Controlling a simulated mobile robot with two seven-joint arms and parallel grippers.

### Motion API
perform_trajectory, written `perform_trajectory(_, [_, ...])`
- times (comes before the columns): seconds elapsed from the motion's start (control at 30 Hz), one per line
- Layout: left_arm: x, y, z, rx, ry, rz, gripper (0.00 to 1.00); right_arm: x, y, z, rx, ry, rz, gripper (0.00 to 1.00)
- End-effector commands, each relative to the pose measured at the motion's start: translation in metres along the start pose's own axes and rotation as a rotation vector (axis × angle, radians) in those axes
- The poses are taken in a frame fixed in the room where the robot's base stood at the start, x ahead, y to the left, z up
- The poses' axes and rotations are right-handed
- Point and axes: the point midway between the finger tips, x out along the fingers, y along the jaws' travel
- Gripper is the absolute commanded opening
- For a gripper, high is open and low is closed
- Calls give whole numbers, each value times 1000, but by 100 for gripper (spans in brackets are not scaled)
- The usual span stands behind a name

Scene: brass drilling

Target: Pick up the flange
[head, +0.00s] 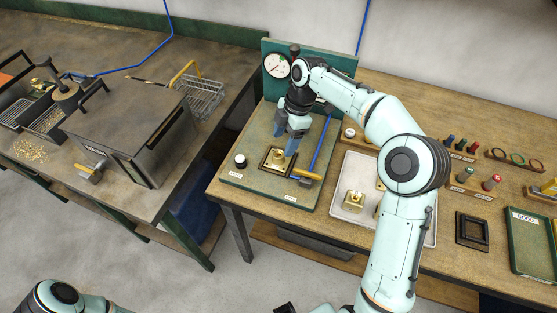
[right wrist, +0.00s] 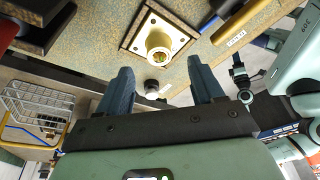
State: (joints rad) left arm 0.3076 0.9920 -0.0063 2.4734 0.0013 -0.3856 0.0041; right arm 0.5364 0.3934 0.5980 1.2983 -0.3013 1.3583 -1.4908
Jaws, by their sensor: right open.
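A brass flange (head: 278,156), a square plate with a round hollow boss, sits in a dark square frame on the green-edged test board (head: 245,165). In the right wrist view the flange (right wrist: 158,44) lies just beyond my fingertips, its boss facing the camera. My right gripper (head: 287,142) is over the board, close to the flange. In the right wrist view the right gripper (right wrist: 160,68) is open, its two blue fingers wide apart with nothing between them. My left gripper is out of view; only part of that arm shows at the bottom left.
A pressure gauge (head: 277,65) stands on the board's back panel. A yellow-handled lever (head: 307,174) and a black knob (head: 240,160) flank the frame. A pale tray (head: 340,212) at right holds another brass part (head: 353,201). A dark square frame (head: 472,231) lies farther right.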

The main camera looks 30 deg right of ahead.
Motion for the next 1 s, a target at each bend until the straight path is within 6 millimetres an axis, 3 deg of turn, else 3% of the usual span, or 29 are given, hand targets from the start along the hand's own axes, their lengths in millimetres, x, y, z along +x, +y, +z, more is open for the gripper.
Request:
perform_trajectory(0.4, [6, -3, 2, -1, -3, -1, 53, 50, 0, -1, 0, 0, -1, 67])
perform_trajectory(0.67, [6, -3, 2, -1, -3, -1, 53, 53, 1, -1, 0, 0, 1, 67])
perform_trajectory(0.7, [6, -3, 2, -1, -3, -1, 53, 53, 1, -1, 0, 0, 1, 60])
perform_trajectory(0.9, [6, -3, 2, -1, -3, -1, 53, 52, 1, -1, 0, 0, 1, 0])
perform_trajectory(1.0, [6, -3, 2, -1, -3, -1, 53, 51, 1, -2, -1, 1, 4, 0])
